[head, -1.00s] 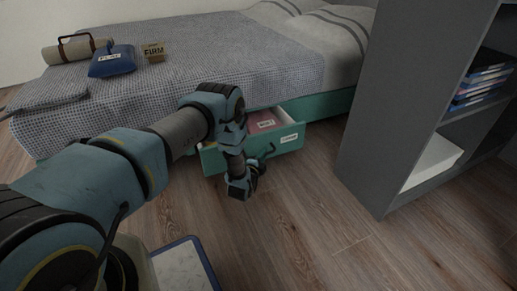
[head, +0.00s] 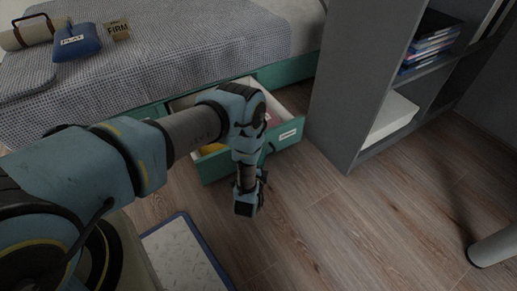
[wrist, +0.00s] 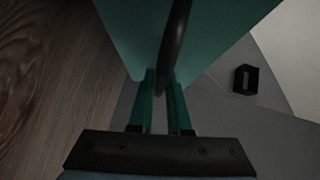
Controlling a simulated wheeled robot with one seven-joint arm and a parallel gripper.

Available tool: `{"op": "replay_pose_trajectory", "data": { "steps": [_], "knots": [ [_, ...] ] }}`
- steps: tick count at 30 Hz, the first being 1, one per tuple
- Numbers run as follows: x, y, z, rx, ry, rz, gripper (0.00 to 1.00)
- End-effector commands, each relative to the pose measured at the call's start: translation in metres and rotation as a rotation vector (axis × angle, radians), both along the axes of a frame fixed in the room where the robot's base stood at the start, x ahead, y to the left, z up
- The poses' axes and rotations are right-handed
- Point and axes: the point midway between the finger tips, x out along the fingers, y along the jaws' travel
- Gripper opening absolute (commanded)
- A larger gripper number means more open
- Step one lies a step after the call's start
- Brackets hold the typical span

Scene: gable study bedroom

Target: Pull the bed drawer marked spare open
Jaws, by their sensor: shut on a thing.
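The teal bed drawer (head: 222,166) stands pulled out from under the bed in the head view, its inside partly showing. A small white label (head: 288,134) is on its front at the right; I cannot read it. A yellow thing (head: 212,148) and a reddish thing (head: 272,118) lie inside. My gripper's fingertips are hidden behind my wrist in the head view. In the wrist view my gripper (wrist: 161,88) is shut on the dark curved drawer handle (wrist: 176,40), with the teal drawer front (wrist: 125,35) beyond it.
The bed (head: 200,55) carries a blue pouch marked FLAT (head: 77,43), a FIRM card (head: 118,30) and a tan roll (head: 30,35). A grey shelf unit (head: 350,90) stands right of the drawer. A blue-edged board (head: 185,255) is low in front.

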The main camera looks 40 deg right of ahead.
Motion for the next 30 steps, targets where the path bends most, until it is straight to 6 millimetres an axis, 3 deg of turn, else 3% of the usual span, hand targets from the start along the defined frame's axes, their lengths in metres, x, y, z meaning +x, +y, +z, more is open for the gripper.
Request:
{"op": "replay_pose_trajectory", "data": {
  "steps": [15,16,23,30],
  "knots": [
    [-0.0066,0.0014,-0.0007,0.001,0.001,0.002,0.0],
    [-0.0066,0.0014,-0.0007,0.001,0.001,0.002,0.2],
    [-0.0066,0.001,-0.0004,0.0,0.0,0.001,0.45],
    [-0.0069,0.0012,0.0,0.0,0.0,0.001,0.45]
  ]
}}
